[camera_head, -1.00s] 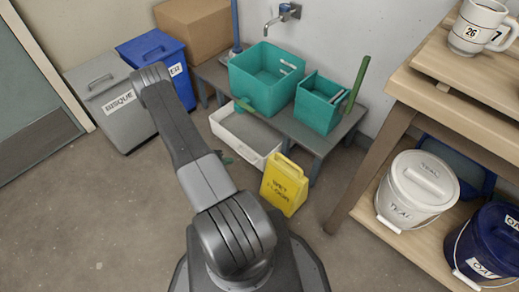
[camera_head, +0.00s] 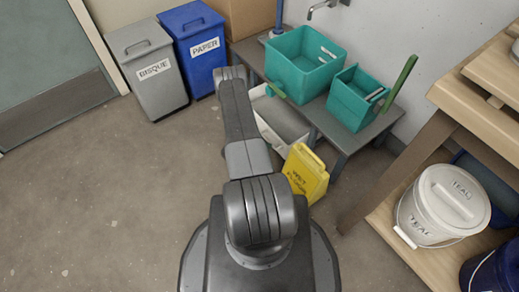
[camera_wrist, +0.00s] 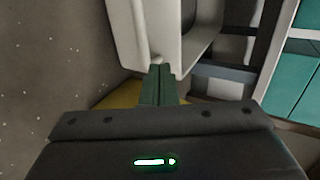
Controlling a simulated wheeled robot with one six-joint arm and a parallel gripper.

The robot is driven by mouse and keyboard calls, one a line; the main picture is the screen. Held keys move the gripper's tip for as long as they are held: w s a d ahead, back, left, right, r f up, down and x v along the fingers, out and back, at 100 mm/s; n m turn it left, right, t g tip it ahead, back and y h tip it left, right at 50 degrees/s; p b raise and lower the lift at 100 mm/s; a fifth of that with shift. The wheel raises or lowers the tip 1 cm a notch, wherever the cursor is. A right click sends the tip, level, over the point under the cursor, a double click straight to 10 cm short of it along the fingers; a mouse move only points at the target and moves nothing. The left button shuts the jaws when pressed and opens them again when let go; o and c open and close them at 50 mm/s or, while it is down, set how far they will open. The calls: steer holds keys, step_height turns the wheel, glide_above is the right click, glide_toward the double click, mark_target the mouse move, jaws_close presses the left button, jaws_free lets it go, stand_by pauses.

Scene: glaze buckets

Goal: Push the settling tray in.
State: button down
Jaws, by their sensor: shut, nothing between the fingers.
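The settling tray (camera_head: 272,138) is a shallow white tray with a grey inside, low down under the bench and sticking out in front of it. My arm hides its left part in the head view. In the wrist view its pale wall and rim (camera_wrist: 130,30) fill the top middle. My gripper (camera_wrist: 160,70) has its green fingers shut together and empty. The fingertips are right at the tray's wall in that view; I cannot tell whether they touch. In the head view my gripper is hidden behind my arm.
A yellow wet-floor sign (camera_head: 306,174) stands close to the tray's right. Teal tubs (camera_head: 303,65) sit on the grey bench (camera_head: 352,138). Grey (camera_head: 150,75) and blue (camera_head: 195,45) bins stand left. A wooden shelf (camera_head: 400,185) is at right. The left floor is clear.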

mark_target(280, 140)
steer(key=shift+w+d+f+b, duration=0.2)
steer(key=shift+w+d, duration=0.55)
steer(key=shift+d, duration=0.3)
steer(key=shift+w+d+f+b, duration=0.1)
steer(key=shift+w+d+b, duration=0.05)
steer(key=shift+w+d, duration=0.75)
steer(key=shift+s+d, duration=0.1)
steer(key=shift+d, duration=0.05)
steer(key=shift+w+d+f+b, duration=0.15)
steer(key=shift+w+d+b, duration=0.1)
steer(key=shift+b, duration=0.1)
steer(key=w+d+b, duration=0.6)
steer(key=d, duration=0.2)
steer(key=shift+d+r, duration=0.25)
steer(key=shift+d, duration=0.05)
steer(key=shift+w, duration=0.15)
